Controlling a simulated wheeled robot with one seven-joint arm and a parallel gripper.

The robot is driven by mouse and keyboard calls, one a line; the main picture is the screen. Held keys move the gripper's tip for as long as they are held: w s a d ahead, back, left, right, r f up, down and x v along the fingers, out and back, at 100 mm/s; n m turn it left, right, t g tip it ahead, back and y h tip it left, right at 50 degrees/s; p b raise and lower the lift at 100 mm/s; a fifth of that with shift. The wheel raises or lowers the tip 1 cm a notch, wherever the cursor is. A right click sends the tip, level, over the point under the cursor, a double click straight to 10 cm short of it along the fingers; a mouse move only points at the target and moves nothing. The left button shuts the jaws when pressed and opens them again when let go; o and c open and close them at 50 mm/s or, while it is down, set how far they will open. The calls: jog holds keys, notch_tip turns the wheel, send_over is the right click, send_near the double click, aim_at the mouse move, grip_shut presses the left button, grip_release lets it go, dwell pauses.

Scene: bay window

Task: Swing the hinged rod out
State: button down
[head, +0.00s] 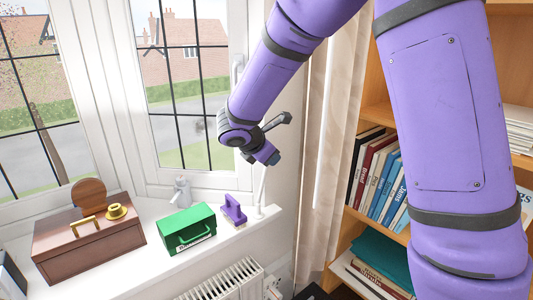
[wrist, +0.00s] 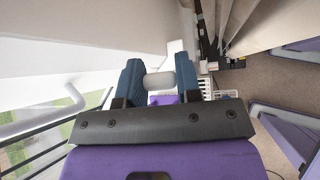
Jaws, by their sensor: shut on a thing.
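The hinged rod (head: 261,190) is thin and white. It stands nearly upright, leaning slightly right, from a small white base at the right end of the window sill. My gripper (head: 270,159) is at its upper end, in front of the window frame. In the wrist view, my gripper's two dark blue fingers (wrist: 159,81) are shut on a pale, short cylindrical part of the rod (wrist: 160,80). The fingers hide part of the rod's top in the head view.
A purple object (head: 233,209), a green box (head: 187,231), a small grey-white bottle (head: 182,191) and a brown case (head: 88,245) stand on the white sill. A radiator (head: 225,286) is below. A curtain (head: 329,120) and a bookcase (head: 373,113) are to the right.

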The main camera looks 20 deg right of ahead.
jog(key=c, duration=0.8)
grip_release()
jog(key=shift+a, duration=0.1)
jog(key=v, duration=1)
jog(key=shift+a+r, duration=0.2)
jog(key=shift+r, duration=0.1)
jog(key=shift+s, duration=0.15)
